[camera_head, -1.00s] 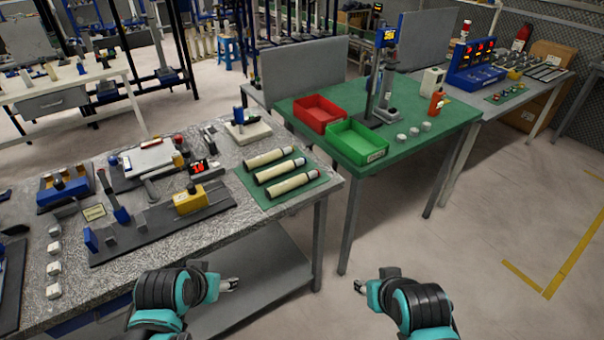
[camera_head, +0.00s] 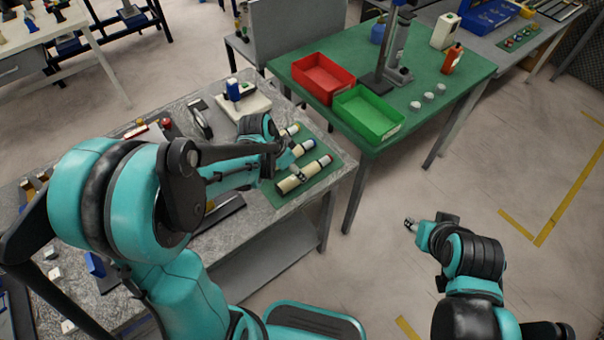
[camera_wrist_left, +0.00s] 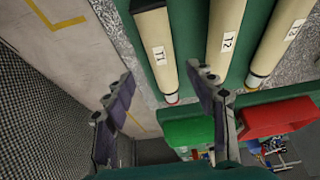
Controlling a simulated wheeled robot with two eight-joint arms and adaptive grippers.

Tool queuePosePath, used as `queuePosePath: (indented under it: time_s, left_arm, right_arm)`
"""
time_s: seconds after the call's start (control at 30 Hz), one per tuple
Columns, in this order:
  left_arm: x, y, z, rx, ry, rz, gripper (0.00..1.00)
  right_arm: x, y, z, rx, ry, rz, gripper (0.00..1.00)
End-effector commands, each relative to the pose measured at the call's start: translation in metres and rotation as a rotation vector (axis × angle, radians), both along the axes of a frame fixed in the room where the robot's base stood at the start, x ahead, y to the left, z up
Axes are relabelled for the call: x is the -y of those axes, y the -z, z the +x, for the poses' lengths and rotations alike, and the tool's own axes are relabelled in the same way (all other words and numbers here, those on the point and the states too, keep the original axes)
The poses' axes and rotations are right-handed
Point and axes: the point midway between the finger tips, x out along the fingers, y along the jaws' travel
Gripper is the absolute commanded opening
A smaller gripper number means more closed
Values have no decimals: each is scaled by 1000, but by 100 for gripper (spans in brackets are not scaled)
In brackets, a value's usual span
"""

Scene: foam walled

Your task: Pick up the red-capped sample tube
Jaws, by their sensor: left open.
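Three cream tubes lie side by side on a green mat (camera_head: 277,199). The nearest tube (camera_head: 306,174) has a red cap. The middle tube's cap (camera_head: 309,145) looks blue; the far tube is mostly hidden by my arm. In the left wrist view the tube labelled T1 (camera_wrist_left: 155,45) shows a reddish end, beside T2 (camera_wrist_left: 224,38) and T3 (camera_wrist_left: 278,42). My left gripper (camera_wrist_left: 158,76) is open, its fingers apart on either side of T1's capped end in that view, not visibly gripping it. My right gripper (camera_head: 410,224) is over the floor, its fingers too small to judge.
A green table behind holds a red bin (camera_head: 323,78), a green bin (camera_head: 367,115) and a stand (camera_head: 395,55). My left arm covers much of the grey bench (camera_head: 245,229). The floor right of the benches is clear.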

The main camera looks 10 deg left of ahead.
Motion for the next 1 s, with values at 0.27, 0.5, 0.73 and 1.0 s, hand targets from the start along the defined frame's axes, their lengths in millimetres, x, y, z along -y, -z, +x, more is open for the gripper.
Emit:
queuePosePath:
  time_s: [0.27, 0.5, 0.73, 1.0]
  left_arm:
    - [2, 38, 8, 1, 0, 1, 56]
    - [7, 51, 13, 0, -1, 0, 56]
    - [7, 50, 13, 0, -1, 0, 25]
    - [7, 50, 13, 1, -1, 0, 0]
  right_arm:
    - [0, 20, 0, 0, 0, 0, 40]
    - [0, 24, 0, 0, 0, 0, 40]
    - [0, 23, 0, 0, 0, 0, 40]
    - [0, 24, 0, 0, 0, 0, 40]
